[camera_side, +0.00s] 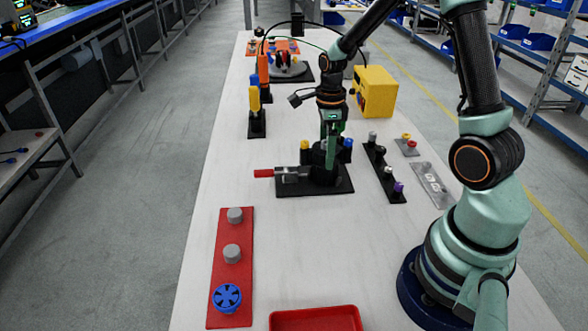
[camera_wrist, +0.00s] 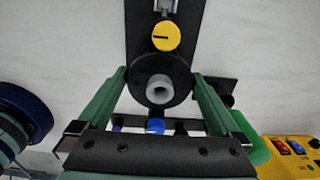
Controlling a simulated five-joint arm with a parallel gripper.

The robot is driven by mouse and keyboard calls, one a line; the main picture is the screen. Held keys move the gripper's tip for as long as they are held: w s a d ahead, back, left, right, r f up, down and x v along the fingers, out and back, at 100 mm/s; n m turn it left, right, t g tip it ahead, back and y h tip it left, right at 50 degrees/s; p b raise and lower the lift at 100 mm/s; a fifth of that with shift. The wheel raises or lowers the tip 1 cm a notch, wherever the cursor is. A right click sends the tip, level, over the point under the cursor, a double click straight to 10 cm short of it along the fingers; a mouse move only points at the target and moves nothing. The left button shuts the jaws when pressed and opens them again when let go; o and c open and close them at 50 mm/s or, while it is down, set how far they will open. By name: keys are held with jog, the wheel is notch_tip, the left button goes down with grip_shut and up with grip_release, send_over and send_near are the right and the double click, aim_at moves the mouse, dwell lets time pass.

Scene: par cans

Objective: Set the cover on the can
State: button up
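My gripper (camera_wrist: 158,76) points down over the black fixture in the middle of the table; it also shows in the side view (camera_side: 330,150). Its two green fingers are spread on either side of a round black body (camera_wrist: 146,100) with a grey hollow cylinder (camera_wrist: 158,90) at its centre. A narrow gap shows at the left finger; the right fingertip looks very near the black rim, and contact is unclear. I cannot tell surely which part is the can. A blue, slotted round piece (camera_side: 227,298), possibly the cover, lies on the red strip (camera_side: 222,318).
The fixture's black plate (camera_side: 290,188) carries a clamp with a red handle (camera_side: 264,173) and yellow (camera_side: 305,145) and blue (camera_side: 347,143) tops. Grey cylinders (camera_side: 232,253) stand on the red strip. A yellow box (camera_side: 378,92) stands behind right; a red tray (camera_side: 315,320) is in front.

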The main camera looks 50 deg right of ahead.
dwell(0.5)
notch_tip(320, 180, up, 12)
dwell(0.5)
jog(key=shift+a+r, duration=0.1)
jog(key=s+a+r+n+t, duration=0.2)
jog(key=s+a+n, duration=0.2)
jog(key=n, duration=0.9)
jog(key=s+a+r+n+t, duration=0.3)
jog(key=a+n, duration=0.5)
jog(key=n, duration=0.6)
jog(key=shift+s+a+r+t, duration=0.3)
jog(key=shift+s, duration=0.35)
